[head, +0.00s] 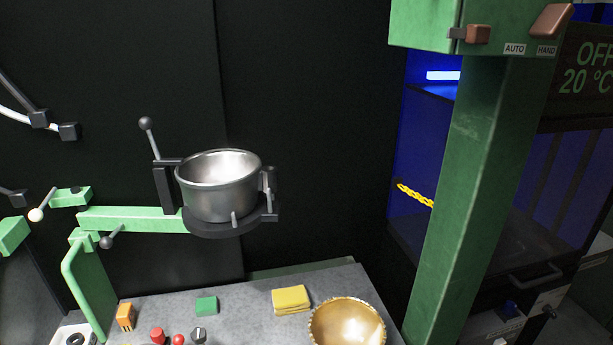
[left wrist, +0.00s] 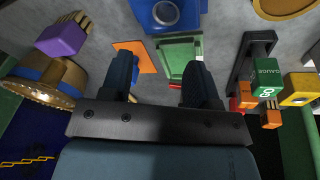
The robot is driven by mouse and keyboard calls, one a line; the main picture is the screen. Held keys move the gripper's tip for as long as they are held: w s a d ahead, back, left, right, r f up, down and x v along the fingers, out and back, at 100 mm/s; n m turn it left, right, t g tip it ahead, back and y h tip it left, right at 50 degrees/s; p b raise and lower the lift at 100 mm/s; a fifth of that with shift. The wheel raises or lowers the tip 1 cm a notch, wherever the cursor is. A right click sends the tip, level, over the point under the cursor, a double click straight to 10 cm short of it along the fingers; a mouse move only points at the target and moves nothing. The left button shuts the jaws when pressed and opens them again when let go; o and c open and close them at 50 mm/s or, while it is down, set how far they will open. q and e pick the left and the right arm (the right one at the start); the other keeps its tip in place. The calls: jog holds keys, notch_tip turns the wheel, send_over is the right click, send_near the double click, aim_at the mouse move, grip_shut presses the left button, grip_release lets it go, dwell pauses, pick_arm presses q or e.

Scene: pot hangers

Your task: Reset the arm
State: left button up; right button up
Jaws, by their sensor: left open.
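My left gripper (left wrist: 160,68) shows only in the left wrist view, its two dark fingers open and apart. Nothing is clearly held between them. A flat orange piece (left wrist: 138,52) and a green tray-like thing (left wrist: 180,58) lie beyond the fingers on the grey surface, partly hidden by them. In the head view a green arm (head: 135,219) with lever knobs reaches right from a green post. Its dark ring-shaped holder (head: 222,229) carries a steel pot (head: 218,188), upright and seemingly empty. No gripper of mine shows in the head view.
The grey table (head: 235,292) holds a golden bowl (head: 347,322), a yellow sponge-like block (head: 291,299), a green block (head: 206,305) and small pieces. A thick green pillar (head: 470,190) stands right, before a blue-lit cabinet. The dark wall behind the pot is bare.

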pick_arm(q)
jog(key=s+a+r+t+y, duration=0.1)
jog(key=s+a, duration=0.1)
jog(key=s, duration=0.6)
jog(key=s+a+r+y, duration=0.1)
jog(key=s+a+r, duration=0.15)
jog(key=s, duration=0.65)
jog(key=w+d+f+t+h+p, duration=0.3)
jog(key=w+d+f+t+p, duration=0.3)
jog(key=f+t+p, duration=0.1)
jog(key=shift+w+d+f+m+t, duration=0.2)
jog(key=shift+w+f+m+t, duration=0.1)
jog(key=shift+t, duration=0.1)
jog(key=shift+r, duration=0.1)
